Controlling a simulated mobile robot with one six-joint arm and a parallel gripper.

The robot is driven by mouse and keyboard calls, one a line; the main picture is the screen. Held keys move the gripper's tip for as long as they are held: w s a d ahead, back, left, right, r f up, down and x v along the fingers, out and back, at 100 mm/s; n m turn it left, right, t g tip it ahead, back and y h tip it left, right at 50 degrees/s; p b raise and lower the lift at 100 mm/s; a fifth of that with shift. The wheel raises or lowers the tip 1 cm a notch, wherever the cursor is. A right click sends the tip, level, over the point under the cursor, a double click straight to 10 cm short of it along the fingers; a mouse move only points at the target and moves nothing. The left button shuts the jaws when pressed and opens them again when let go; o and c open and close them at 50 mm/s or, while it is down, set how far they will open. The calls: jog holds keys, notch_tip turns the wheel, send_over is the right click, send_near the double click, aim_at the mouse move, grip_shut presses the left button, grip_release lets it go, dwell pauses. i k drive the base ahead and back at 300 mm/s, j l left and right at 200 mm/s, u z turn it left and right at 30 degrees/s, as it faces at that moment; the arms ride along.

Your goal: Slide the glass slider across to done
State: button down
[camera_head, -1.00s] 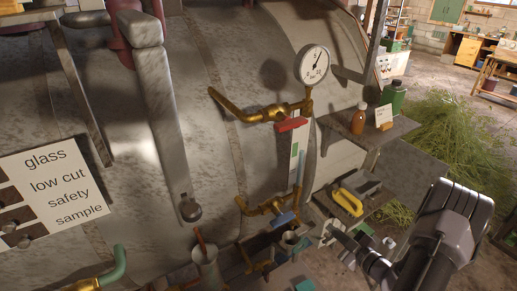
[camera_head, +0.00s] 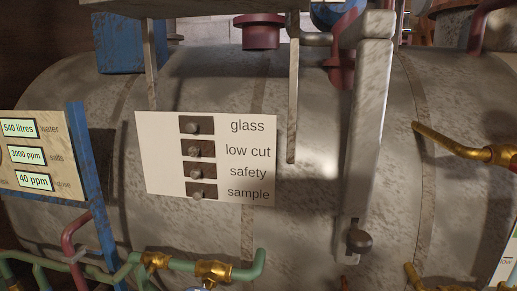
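A white board (camera_head: 160,160) hangs in front of the big grey tank, near the middle of the view. It has several short dark slots in a column, each with a round grey knob and a word to its right. The top one is the glass slider (camera_head: 193,128), beside the word "glass". Its knob sits near the middle of its slot or a little left of it. No word "done" can be read on the board. Below it are the low cut slider (camera_head: 194,152), the safety slider (camera_head: 196,174) and the sample slider (camera_head: 198,195). My gripper is not in view.
A grey lever (camera_head: 366,130) with a dark knob end hangs right of the board. A narrow metal strut (camera_head: 293,100) stands closer. A panel of readouts (camera_head: 60,150) is at the left. Green pipes with brass valves (camera_head: 214,270) run below. Brass piping (camera_head: 455,146) juts in at right.

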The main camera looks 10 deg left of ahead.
aim_at(188, 124)
jog(key=u, duration=1.2)
